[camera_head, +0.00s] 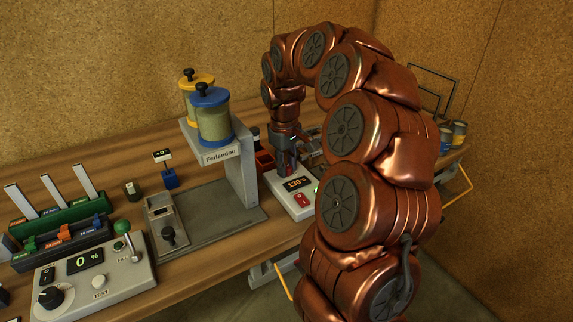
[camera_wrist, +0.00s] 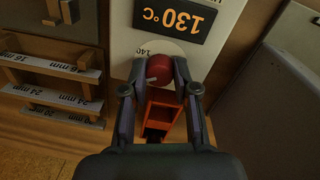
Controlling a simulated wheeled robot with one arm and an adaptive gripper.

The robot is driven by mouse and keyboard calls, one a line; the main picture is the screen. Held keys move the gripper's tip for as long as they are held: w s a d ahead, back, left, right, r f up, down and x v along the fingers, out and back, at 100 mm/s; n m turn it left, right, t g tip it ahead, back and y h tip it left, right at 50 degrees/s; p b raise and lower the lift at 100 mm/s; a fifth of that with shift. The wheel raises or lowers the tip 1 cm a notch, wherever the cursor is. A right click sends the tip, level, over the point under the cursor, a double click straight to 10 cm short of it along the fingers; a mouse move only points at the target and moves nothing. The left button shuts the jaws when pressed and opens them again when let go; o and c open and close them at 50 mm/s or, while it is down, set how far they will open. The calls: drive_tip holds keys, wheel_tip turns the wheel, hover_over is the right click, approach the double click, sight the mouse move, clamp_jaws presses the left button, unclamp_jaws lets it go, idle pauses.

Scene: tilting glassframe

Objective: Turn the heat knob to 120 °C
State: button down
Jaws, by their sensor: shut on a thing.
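The heat knob (camera_wrist: 160,69) is a round red knob with a pale pointer line, on a white dial with a "140" mark in the wrist view. Above it, the display (camera_wrist: 174,18) reads 130 °C; it also shows in the head view (camera_head: 296,184). My gripper (camera_wrist: 159,72) has its two fingers on either side of the knob, shut on it. In the head view my gripper (camera_head: 286,165) points down at the control box (camera_head: 290,205), and the knob is hidden there.
A grey stand (camera_head: 238,175) with yellow and blue jars is left of the control box. An orange part (camera_wrist: 158,112) shows below the knob, between my fingers. A rack (camera_wrist: 45,80) with millimetre labels is on the left in the wrist view.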

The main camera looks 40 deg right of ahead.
drive_tip(key=c, duration=0.9)
unclamp_jaws()
drive_tip(key=shift+o, duration=0.2)
wheel_tip(320, 180, up, 12)
drive_tip(key=shift+a, duration=0.35)
